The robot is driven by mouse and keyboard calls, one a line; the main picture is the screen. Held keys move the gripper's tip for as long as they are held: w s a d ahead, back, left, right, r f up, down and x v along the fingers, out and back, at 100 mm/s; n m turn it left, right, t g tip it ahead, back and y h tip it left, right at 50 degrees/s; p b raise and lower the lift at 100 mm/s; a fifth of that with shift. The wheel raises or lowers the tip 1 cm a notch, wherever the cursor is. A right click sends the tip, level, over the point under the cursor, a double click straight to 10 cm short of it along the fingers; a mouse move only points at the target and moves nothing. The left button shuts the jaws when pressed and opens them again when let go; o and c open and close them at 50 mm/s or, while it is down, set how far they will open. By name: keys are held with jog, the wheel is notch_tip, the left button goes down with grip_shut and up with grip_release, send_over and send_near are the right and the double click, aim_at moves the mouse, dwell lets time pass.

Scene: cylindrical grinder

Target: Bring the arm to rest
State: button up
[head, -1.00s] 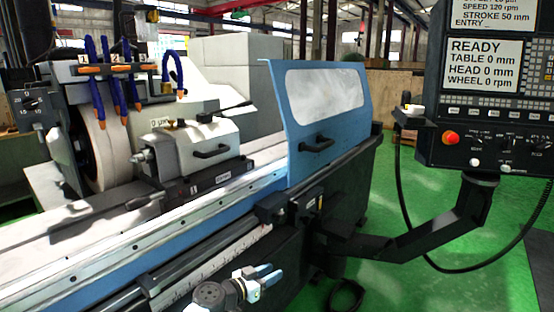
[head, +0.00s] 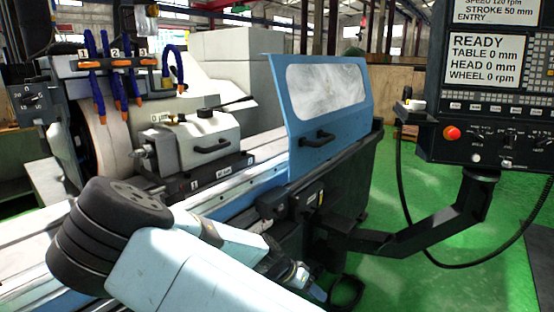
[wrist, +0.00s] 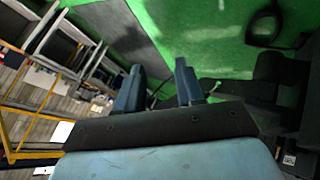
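My gripper (head: 312,288) is low in the head view, in front of the grinder's lower front. My arm reaches to it from the bottom left and covers part of the grinder's bed. In the wrist view the two blue fingers of my gripper (wrist: 158,72) stand apart with a gap between them. Nothing shows between them, so it is open and empty. Green floor and a dark strip lie beyond the fingertips.
The grinder's blue guard door (head: 330,110) stands behind my gripper. The control panel (head: 490,85) hangs at the right on a black support arm (head: 430,225). A black ring-like item (head: 346,292) lies on the floor close to my gripper. Open green floor (head: 410,285) is at the lower right.

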jog(key=s+d+r+n+y, duration=0.3)
jog(key=r+y, duration=0.2)
jog(key=r, duration=0.7)
jog(key=s+d+r+n+y, duration=0.2)
jog(key=r+y, duration=0.3)
jog(key=r, duration=0.7)
jog(key=s+d+r+n+t, duration=0.2)
jog(key=s+d+r+t, duration=0.1)
jog(key=s+r, duration=0.3)
jog(key=s+d+r+n+t+h, duration=0.1)
jog(key=s+d+r, duration=0.3)
jog(key=r, duration=0.6)
jog(key=s+t, duration=0.1)
jog(key=s, duration=0.1)
jog(key=shift+s+d+n+t, duration=0.3)
jog(key=shift+d+n+t, duration=0.05)
jog(key=shift+n+t, duration=0.05)
